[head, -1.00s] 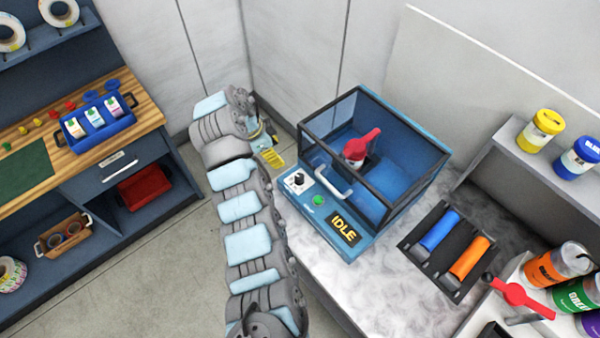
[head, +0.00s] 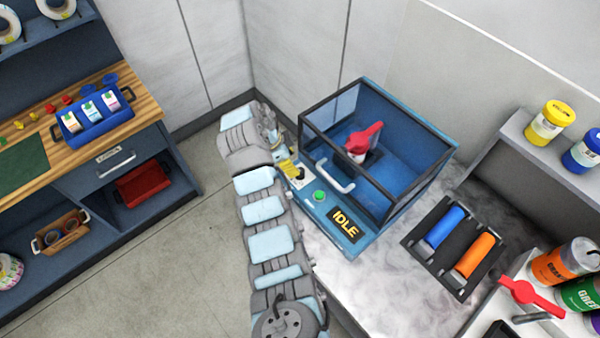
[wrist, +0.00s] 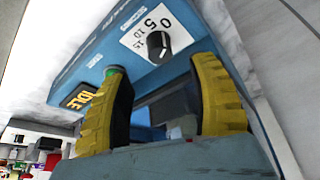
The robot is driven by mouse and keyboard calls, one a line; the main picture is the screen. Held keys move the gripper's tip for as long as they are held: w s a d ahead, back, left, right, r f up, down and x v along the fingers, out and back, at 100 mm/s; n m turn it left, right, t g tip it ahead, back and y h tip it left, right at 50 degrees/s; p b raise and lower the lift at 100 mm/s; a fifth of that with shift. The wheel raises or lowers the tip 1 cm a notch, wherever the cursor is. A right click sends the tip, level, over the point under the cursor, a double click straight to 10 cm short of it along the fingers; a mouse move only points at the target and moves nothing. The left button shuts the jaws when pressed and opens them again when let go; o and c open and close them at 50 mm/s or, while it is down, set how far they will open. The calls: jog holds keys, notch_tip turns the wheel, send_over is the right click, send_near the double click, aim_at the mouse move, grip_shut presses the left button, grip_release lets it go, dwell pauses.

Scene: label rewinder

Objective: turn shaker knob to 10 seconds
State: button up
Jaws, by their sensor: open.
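The shaker (head: 335,213) is a blue box with a dark-framed clear enclosure, a white handle and an IDLE display. Its black knob (wrist: 158,46) sits on a white dial marked 0, 5, 10, 15 in the wrist view. A pale pointer mark shows on the knob, but I cannot tell exactly which number it faces. My gripper (wrist: 165,95) is open, its two yellow fingers apart below the knob in the wrist view and not touching it. In the head view my gripper (head: 287,168) is at the shaker's left front corner, partly hiding the knob.
A green button (head: 319,196) is on the panel beside the dial. A red-capped container (head: 358,148) is inside the enclosure. A black rack (head: 428,262) with blue and orange rollers lies to the right. The floor to the left is clear.

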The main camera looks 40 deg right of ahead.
aim_at(300, 170)
jog(key=shift+p+x, duration=0.6)
jog(key=shift+x, duration=3.1)
grip_shut()
